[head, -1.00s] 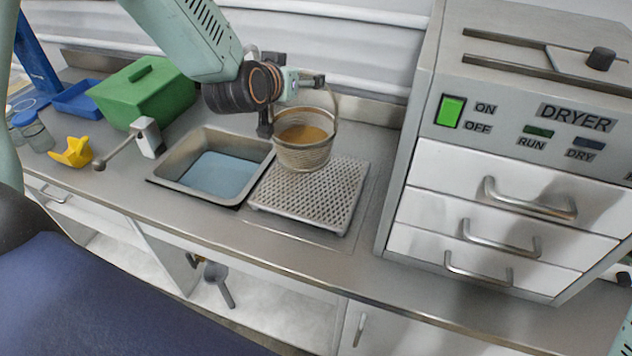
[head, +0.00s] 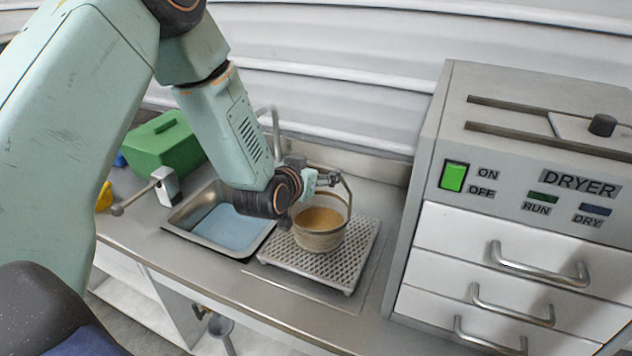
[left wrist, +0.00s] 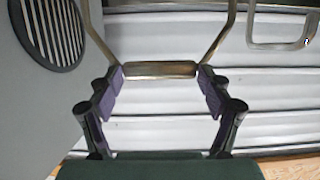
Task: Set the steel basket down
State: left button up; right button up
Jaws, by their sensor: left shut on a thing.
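The steel basket (head: 318,241) is a round wire pail with brown stuff inside and a tall bail handle. It is upright over the perforated drain rack (head: 348,275); I cannot tell whether its base touches the rack. My left gripper (head: 334,180) is shut on the handle, above the basket's rim. In the left wrist view the handle's grip bar (left wrist: 160,69) lies between the two fingers (left wrist: 160,88). My right gripper is out of view.
A sink (head: 190,242) with bluish water is left of the rack. The dryer (head: 450,215) with drawers rises close on the right. The rack's front part is bare.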

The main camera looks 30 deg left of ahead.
pick_arm(q)
notch_tip(320, 180, down, 3)
jog(key=shift+s+a, duration=0.1)
jog(key=o, duration=1.4)
jog(key=shift+s+a+f, duration=0.1)
jog(key=shift+f, duration=0.05)
jog(key=o, duration=0.4)
jog(key=shift+w+f, duration=0.1)
jog(key=shift+w, duration=0.15)
jog(key=shift+s, duration=0.1)
